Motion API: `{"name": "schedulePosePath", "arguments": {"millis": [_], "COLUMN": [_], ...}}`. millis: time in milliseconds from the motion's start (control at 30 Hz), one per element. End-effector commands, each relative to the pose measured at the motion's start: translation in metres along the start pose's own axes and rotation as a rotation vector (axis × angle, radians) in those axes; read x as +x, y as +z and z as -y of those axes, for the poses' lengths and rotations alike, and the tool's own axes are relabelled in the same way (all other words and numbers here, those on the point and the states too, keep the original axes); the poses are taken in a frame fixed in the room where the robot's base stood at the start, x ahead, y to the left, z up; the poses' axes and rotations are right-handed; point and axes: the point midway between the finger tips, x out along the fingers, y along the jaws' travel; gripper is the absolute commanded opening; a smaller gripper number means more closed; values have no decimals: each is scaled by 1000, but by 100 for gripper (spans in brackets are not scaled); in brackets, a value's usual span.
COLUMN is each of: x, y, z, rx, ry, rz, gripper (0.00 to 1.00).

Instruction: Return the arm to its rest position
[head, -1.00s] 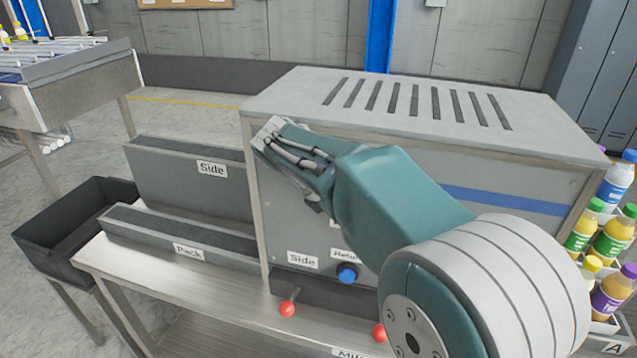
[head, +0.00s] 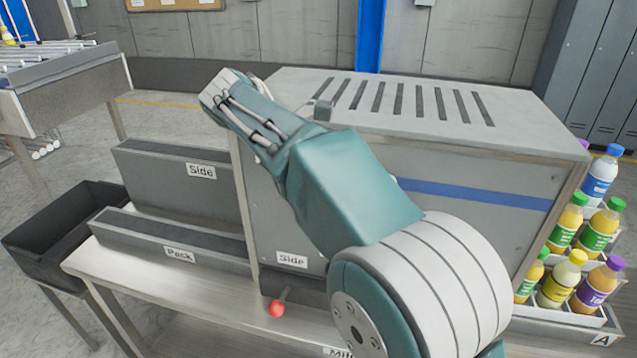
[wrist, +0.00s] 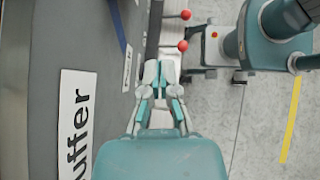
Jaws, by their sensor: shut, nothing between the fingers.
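My gripper (head: 222,90) is in front of the upper left corner of the grey machine (head: 470,170) in the head view, pointing up and left. In the wrist view my gripper (wrist: 160,72) has its fingers together, with nothing between them. My arm's teal and white links cover part of the machine's front in the head view.
Several bottles (head: 597,232) stand in a rack at right. A black bin (head: 75,228) is at left. In the wrist view, a panel labelled "uffer" (wrist: 75,125) runs along the left.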

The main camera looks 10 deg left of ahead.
Motion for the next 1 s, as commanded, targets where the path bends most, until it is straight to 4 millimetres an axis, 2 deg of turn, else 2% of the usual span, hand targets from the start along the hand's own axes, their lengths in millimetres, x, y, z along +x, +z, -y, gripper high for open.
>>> {"name": "schedulePosePath", "arguments": {"millis": [133,200,267,467,600,700,1000], "x": [-1,3,11,56,89,110,166], "y": [-2,3,15,62,88,100,110], "z": [0,0,2,22,45,64,129], "rx": [5,28,69,295,479,619,1075], "ry": [0,0,-1,-10,-29,-47,-122], "rz": [-1,-17,-48,-214,-336,-421,-666], "gripper": [0,0,0,0,0,0,0]}}
